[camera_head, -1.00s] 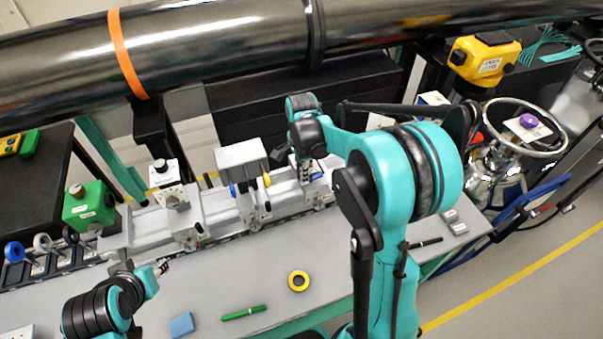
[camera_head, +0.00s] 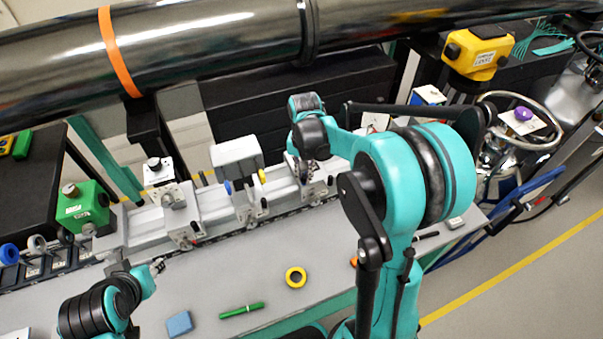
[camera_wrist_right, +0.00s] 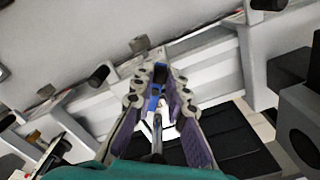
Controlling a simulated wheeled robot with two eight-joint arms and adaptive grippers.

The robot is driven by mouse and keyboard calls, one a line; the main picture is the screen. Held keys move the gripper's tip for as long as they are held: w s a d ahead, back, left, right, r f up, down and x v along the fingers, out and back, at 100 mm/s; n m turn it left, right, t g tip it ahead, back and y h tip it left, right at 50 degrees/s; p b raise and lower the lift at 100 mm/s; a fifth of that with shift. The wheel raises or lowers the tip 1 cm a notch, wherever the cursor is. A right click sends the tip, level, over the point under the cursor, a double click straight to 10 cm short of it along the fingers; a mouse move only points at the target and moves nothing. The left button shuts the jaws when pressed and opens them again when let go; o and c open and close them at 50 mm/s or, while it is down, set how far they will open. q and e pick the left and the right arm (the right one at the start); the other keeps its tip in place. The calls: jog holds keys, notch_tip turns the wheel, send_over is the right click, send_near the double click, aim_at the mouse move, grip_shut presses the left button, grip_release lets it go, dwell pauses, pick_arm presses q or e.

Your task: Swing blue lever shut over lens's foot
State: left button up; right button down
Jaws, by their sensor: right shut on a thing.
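A blue lever (camera_wrist_right: 157,91) shows between the fingertips of my right gripper (camera_wrist_right: 156,86) in the right wrist view. The gripper's purple-padded fingers are shut on it. In the head view my right gripper (camera_head: 304,172) is at the right-hand carriage (camera_head: 318,188) on the grey rail, and the arm hides much of it. The lens and its foot cannot be made out clearly behind the gripper.
The rail (camera_head: 150,222) also carries a white box-shaped unit (camera_head: 236,157) and another mount (camera_head: 160,172). A green box (camera_head: 84,207) stands at its left end. A yellow-black ring (camera_head: 296,277), green pen (camera_head: 242,310) and blue block (camera_head: 179,323) lie on the bench. A large dark pipe (camera_head: 210,45) crosses above.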

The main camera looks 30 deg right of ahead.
jog(key=shift+s+d+n, duration=0.1)
jog(key=shift+d+n, duration=0.2)
jog(key=shift+n, duration=0.9)
jog(key=shift+s+d+n, duration=0.15)
jog(key=shift+d+n, duration=0.2)
jog(key=shift+n, duration=0.85)
jog(key=shift+s+d+n, duration=0.1)
jog(key=shift+d+n, duration=0.2)
jog(key=shift+n, duration=0.9)
jog(key=c, duration=1.5)
grip_release()
jog(key=shift+c, duration=0.2)
notch_tip(320, 180, up, 12)
